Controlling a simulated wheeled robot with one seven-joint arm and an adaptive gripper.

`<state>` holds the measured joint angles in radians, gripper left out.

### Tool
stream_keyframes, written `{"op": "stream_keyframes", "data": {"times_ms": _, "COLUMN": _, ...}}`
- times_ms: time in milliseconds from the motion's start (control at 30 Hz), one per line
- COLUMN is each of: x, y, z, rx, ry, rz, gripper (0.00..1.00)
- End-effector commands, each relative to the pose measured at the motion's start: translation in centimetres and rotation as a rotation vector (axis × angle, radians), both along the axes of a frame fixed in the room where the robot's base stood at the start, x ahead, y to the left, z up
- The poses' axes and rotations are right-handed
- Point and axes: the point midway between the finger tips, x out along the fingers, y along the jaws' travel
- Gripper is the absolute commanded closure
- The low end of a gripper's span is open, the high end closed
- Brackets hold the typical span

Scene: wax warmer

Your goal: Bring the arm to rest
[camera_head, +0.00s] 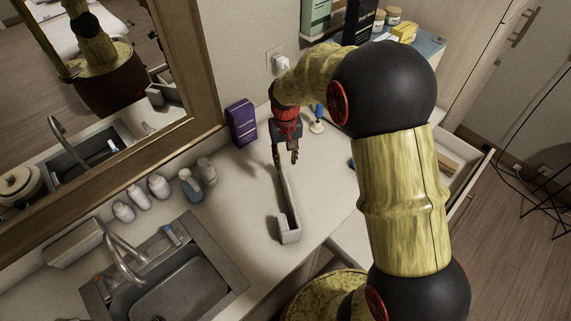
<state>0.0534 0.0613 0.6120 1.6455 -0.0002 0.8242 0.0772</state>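My arm reaches up from the bottom right and bends over the counter (231,210). My gripper (287,157) hangs over the back part of the counter with its fingers pointing down. The fingers are small and dark here, so I cannot tell how far apart they are. A long, narrow pale grey object (289,213) lies on the counter just below and in front of the gripper. Whether the fingers touch its far end is unclear.
A purple box (241,123) stands left of the gripper by the mirror. Several bottles (191,185) stand behind the sink (180,283) at the left. A small brush-like item (317,124) is right of the gripper. An open drawer (456,168) is at the right, partly behind my arm.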

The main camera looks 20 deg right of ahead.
Motion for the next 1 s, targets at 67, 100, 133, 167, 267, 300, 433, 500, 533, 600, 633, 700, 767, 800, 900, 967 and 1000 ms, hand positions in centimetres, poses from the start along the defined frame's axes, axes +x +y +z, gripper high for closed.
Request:
{"op": "stream_keyframes", "data": {"times_ms": 67, "x": 0.0, "y": 0.0, "z": 0.2, "rx": 0.0, "ry": 0.0, "rz": 0.0, "gripper": 0.7}}
{"op": "stream_keyframes", "data": {"times_ms": 100, "x": 0.0, "y": 0.0, "z": 0.2, "rx": 0.0, "ry": 0.0, "rz": 0.0, "gripper": 0.7}}
{"op": "stream_keyframes", "data": {"times_ms": 133, "x": 0.0, "y": 0.0, "z": 0.2, "rx": 0.0, "ry": 0.0, "rz": 0.0, "gripper": 0.7}}
{"op": "stream_keyframes", "data": {"times_ms": 167, "x": 0.0, "y": 0.0, "z": 0.2, "rx": 0.0, "ry": 0.0, "rz": 0.0, "gripper": 0.7}}
{"op": "stream_keyframes", "data": {"times_ms": 267, "x": 0.0, "y": 0.0, "z": 0.2, "rx": 0.0, "ry": 0.0, "rz": 0.0, "gripper": 0.7}}
{"op": "stream_keyframes", "data": {"times_ms": 300, "x": 0.0, "y": 0.0, "z": 0.2, "rx": 0.0, "ry": 0.0, "rz": 0.0, "gripper": 0.7}}
{"op": "stream_keyframes", "data": {"times_ms": 433, "x": 0.0, "y": 0.0, "z": 0.2, "rx": 0.0, "ry": 0.0, "rz": 0.0, "gripper": 0.7}}
{"op": "stream_keyframes", "data": {"times_ms": 500, "x": 0.0, "y": 0.0, "z": 0.2, "rx": 0.0, "ry": 0.0, "rz": 0.0, "gripper": 0.7}}
{"op": "stream_keyframes", "data": {"times_ms": 533, "x": 0.0, "y": 0.0, "z": 0.2, "rx": 0.0, "ry": 0.0, "rz": 0.0, "gripper": 0.7}}
{"op": "stream_keyframes", "data": {"times_ms": 600, "x": -0.1, "y": 0.0, "z": 0.2, "rx": 0.0, "ry": 0.003, "rz": 0.007, "gripper": 0.7}}
{"op": "stream_keyframes", "data": {"times_ms": 633, "x": -0.4, "y": 0.0, "z": 0.0, "rx": 0.0, "ry": 0.01, "rz": 0.011, "gripper": 0.7}}
{"op": "stream_keyframes", "data": {"times_ms": 700, "x": -1.5, "y": 0.1, "z": -0.6, "rx": 0.002, "ry": 0.032, "rz": 0.016, "gripper": 0.7}}
{"op": "stream_keyframes", "data": {"times_ms": 767, "x": -3.0, "y": 0.2, "z": -1.0, "rx": 0.004, "ry": 0.059, "rz": 0.023, "gripper": 0.7}}
{"op": "stream_keyframes", "data": {"times_ms": 800, "x": -4.0, "y": 0.2, "z": -0.7, "rx": 0.005, "ry": 0.068, "rz": 0.027, "gripper": 0.7}}
{"op": "stream_keyframes", "data": {"times_ms": 900, "x": -6.6, "y": 0.4, "z": 1.0, "rx": 0.005, "ry": 0.065, "rz": 0.039, "gripper": 0.7}}
{"op": "stream_keyframes", "data": {"times_ms": 967, "x": -8.1, "y": 0.6, "z": 2.0, "rx": 0.004, "ry": 0.053, "rz": 0.048, "gripper": 0.7}}
{"op": "stream_keyframes", "data": {"times_ms": 1000, "x": -9.0, "y": 0.7, "z": 2.7, "rx": 0.004, "ry": 0.042, "rz": 0.053, "gripper": 0.7}}
